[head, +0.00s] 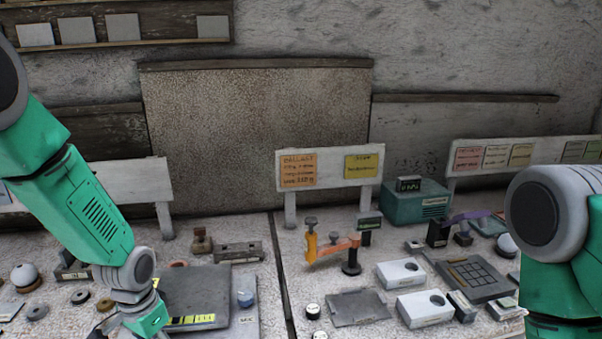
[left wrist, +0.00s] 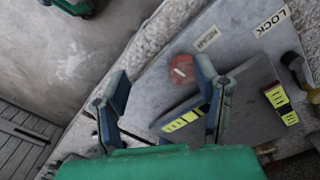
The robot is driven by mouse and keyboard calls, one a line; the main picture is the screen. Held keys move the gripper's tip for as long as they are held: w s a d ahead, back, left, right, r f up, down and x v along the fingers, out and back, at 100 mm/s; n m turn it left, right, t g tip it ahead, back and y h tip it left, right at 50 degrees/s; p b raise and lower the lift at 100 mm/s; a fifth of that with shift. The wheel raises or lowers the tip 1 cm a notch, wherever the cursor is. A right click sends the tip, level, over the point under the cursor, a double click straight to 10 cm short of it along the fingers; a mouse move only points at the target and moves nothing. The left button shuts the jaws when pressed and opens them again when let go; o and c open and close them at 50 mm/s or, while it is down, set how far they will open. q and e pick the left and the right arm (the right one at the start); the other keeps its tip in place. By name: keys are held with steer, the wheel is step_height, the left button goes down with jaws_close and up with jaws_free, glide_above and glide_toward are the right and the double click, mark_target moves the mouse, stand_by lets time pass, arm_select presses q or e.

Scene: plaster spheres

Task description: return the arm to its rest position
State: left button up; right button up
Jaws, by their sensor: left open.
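My left arm (head: 95,215), green with grey joints, comes in from the left in the head view and reaches down over the left part of the bench. Its wrist is at the bottom edge, beside a dark grey plate (head: 195,290); the fingers are mostly out of that view. In the left wrist view my left gripper (left wrist: 160,72) has its two blue-grey fingers spread apart with nothing between them. Beyond them is a grey board with a round red piece (left wrist: 182,69) and a "LOCK" label (left wrist: 271,22). My right arm (head: 560,235) shows at the right; its gripper is out of view.
An orange fixture (head: 335,247), white boxes (head: 400,273), a keypad (head: 474,277) and a teal device (head: 415,204) occupy the right side. White spheres (head: 24,274) sit near both sides.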

arm_select(q)
steer(key=s+f+n, duration=0.2)
steer(key=s+f, duration=0.2)
steer(key=s, duration=0.5)
steer(key=s+d+f+n, duration=0.1)
steer(key=s+f, duration=0.3)
steer(key=s, duration=0.5)
steer(key=s+f+n, duration=0.2)
steer(key=s+f, duration=0.2)
steer(key=s, duration=0.6)
step_height(320, 180, down, 13)
steer(key=w+d+m+b, duration=0.1)
steer(key=w+b, duration=0.1)
steer(key=b, duration=1.1)
steer(key=shift+d+t+b, duration=0.2)
steer(key=shift+t+b, duration=0.1)
steer(key=shift+w, duration=0.1)
steer(key=shift+w, duration=0.1)
